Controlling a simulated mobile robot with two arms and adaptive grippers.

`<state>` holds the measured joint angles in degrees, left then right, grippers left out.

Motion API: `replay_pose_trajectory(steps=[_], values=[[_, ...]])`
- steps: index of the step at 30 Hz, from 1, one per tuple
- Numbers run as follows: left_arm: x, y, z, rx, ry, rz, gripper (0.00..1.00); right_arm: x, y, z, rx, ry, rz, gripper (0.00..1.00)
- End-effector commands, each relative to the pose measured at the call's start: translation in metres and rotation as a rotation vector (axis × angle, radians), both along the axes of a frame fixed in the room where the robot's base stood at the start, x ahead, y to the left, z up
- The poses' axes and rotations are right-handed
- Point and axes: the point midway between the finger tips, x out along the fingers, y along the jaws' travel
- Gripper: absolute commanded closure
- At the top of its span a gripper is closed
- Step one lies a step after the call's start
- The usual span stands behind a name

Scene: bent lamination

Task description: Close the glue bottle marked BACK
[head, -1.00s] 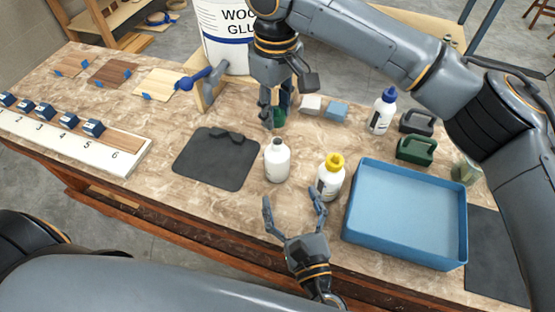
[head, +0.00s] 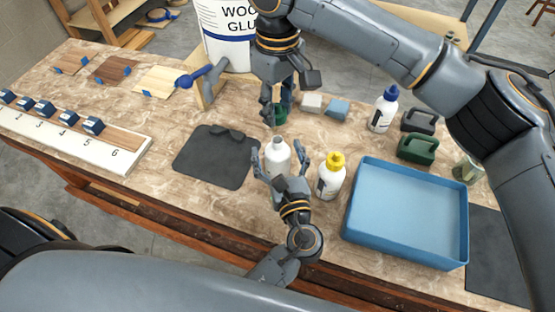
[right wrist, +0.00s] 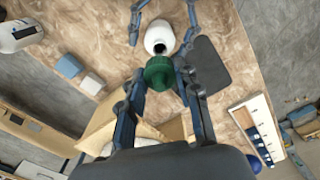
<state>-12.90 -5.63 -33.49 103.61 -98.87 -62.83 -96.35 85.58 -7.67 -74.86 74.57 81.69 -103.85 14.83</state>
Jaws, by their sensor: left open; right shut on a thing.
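A white glue bottle (head: 277,150) stands upright and uncapped on the table; its open mouth shows in the right wrist view (right wrist: 158,46). I cannot read a BACK mark on it. My left gripper (head: 280,162) is open, low at the bottle's near side, with a finger on either side; I cannot tell if they touch it. My right gripper (head: 271,116) is shut on a green cap (right wrist: 159,73), just behind and above the bottle in the head view. The cap is partly hidden by the fingers in the head view.
A yellow-capped bottle (head: 331,176) stands close to the right of my left gripper. A blue tray (head: 405,253) is farther right, a blue-capped bottle (head: 383,108) behind it. A dark mat (head: 212,160) lies left. A large glue bucket (head: 228,35) stands at the back.

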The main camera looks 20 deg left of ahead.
Motion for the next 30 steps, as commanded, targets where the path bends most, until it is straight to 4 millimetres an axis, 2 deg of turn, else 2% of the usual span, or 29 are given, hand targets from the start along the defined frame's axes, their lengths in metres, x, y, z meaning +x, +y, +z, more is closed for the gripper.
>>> replay_pose_trajectory(steps=[7,19,23,30], values=[[0.000,0.000,0.000,0.000,0.000,0.000,0.18,0.000,0.000,0.000,0.000,0.000,0.000,0.77],[0.000,0.000,0.000,0.000,0.000,0.000,1.00,0.000,0.000,0.000,0.000,0.000,0.000,0.77],[0.000,0.000,0.000,0.000,0.000,0.000,1.00,0.000,0.000,-0.005,-0.001,0.000,0.000,0.77],[0.000,0.000,0.000,0.000,0.000,0.000,1.00,0.000,0.000,-0.039,-0.001,-0.001,-0.001,0.77]])
